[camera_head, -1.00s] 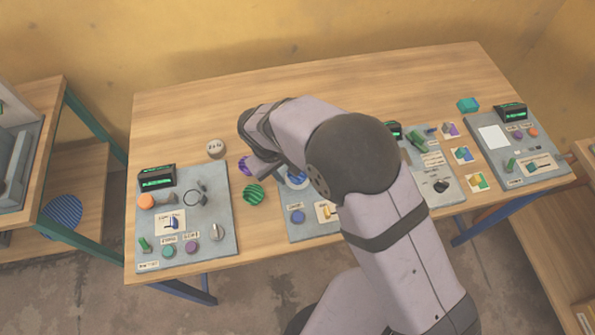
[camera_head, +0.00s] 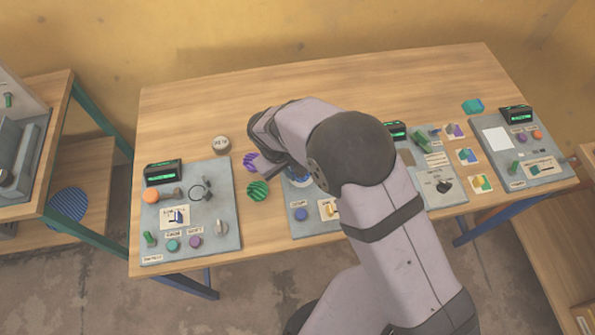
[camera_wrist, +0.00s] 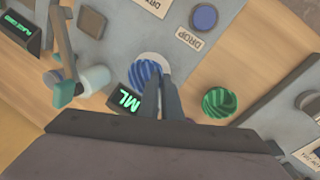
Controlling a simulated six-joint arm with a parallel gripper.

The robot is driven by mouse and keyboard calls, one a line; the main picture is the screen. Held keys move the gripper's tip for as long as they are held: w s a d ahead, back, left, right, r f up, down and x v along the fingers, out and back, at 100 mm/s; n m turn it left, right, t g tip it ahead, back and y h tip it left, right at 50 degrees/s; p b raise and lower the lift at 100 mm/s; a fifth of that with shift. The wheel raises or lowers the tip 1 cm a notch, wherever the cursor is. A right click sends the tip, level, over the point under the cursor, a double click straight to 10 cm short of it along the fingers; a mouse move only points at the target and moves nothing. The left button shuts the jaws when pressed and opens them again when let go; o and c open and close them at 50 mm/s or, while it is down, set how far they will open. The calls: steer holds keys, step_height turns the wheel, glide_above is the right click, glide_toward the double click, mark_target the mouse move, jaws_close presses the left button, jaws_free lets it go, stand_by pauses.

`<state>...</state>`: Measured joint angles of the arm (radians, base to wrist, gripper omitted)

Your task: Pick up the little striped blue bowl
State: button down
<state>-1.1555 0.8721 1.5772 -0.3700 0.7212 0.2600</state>
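The little striped blue bowl (camera_wrist: 140,73) shows in the wrist view, on or over a pale round spot. In the head view a small blue and white part of it (camera_head: 298,180) shows beside my arm, which hides most of it. My gripper (camera_wrist: 163,80) has its two dark fingers close together over the bowl's right side in the wrist view. They overlap the bowl in the picture; whether they touch it or have its rim between them, I cannot tell. In the head view my gripper (camera_head: 272,164) is mostly hidden.
A striped green bowl (camera_head: 258,190) and a striped purple thing (camera_head: 250,161) are near my gripper. A control panel (camera_head: 215,185) stands to the left, with other panels to the right. A large striped blue disc (camera_head: 68,205) is on the left lower shelf.

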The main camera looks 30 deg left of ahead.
steer(key=shift+r, duration=0.15)
steer(key=w+b+v, duration=0.2)
steer(key=b+v, duration=0.1)
steer(key=v, duration=0.6)
steer(key=shift+d+r, duration=0.4)
steer(key=shift+r, duration=0.15)
